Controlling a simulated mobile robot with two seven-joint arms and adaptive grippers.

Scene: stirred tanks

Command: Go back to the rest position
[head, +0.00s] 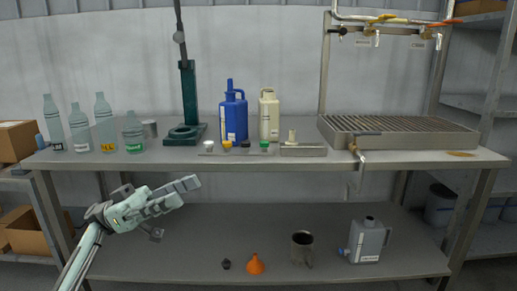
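My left gripper (184,192) is in the head view at left, in front of the bench, with its arm coming up from the lower left corner. It shows against the gap below the worktop and above the lower shelf. Its two fingers point right and look apart, with nothing between them. It touches no object that I can see. My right gripper is not in view.
The bench worktop (330,168) holds several clear bottles, a green stand (184,134), a blue jug (233,116), a cream jug (269,115) and a grated tray (345,138).

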